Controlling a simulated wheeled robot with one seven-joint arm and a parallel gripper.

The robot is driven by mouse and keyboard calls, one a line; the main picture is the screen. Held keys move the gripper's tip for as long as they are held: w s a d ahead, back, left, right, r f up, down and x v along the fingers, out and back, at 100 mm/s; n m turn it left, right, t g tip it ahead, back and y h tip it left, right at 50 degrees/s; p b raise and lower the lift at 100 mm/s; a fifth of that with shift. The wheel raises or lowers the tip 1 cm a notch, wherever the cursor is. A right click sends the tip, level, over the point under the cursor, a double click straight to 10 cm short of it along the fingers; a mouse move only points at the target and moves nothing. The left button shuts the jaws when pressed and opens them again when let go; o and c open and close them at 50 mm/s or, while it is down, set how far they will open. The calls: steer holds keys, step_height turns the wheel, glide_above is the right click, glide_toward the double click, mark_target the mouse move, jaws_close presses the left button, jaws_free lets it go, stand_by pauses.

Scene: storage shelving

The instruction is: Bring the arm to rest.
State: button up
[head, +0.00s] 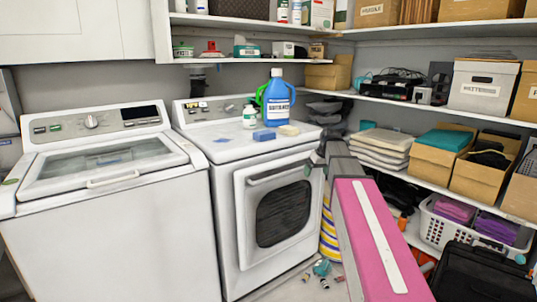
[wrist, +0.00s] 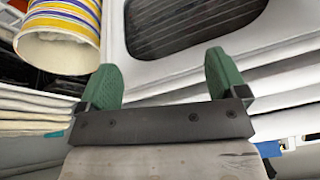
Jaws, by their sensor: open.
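My gripper (wrist: 161,74) shows in the wrist view with its two green fingers spread wide apart and nothing between them. In the head view my pink arm runs up from the bottom right, and its far end is beside the right edge of the white dryer (head: 226,217). The fingers are hard to make out there. In the wrist view the dryer door's dark window (wrist: 190,22) lies beyond the fingers.
A yellow, blue and white striped container (wrist: 60,30) is close on the left in the wrist view. Shelves with boxes and a white basket (head: 440,228) stand to the right. A blue jug (head: 277,100) stands on the dryer. Small items (head: 321,268) lie on the floor.

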steer(key=s+a+f+m+g+h, duration=0.2)
steer(key=s+f+m+g, duration=0.1)
steer(key=s+f, duration=2.2)
step_height(320, 180, down, 3)
steer(key=shift+r+m, duration=0.1)
steer(key=shift+m, duration=0.5)
steer(key=shift+o, duration=0.4)
steer(key=shift+d, duration=0.1)
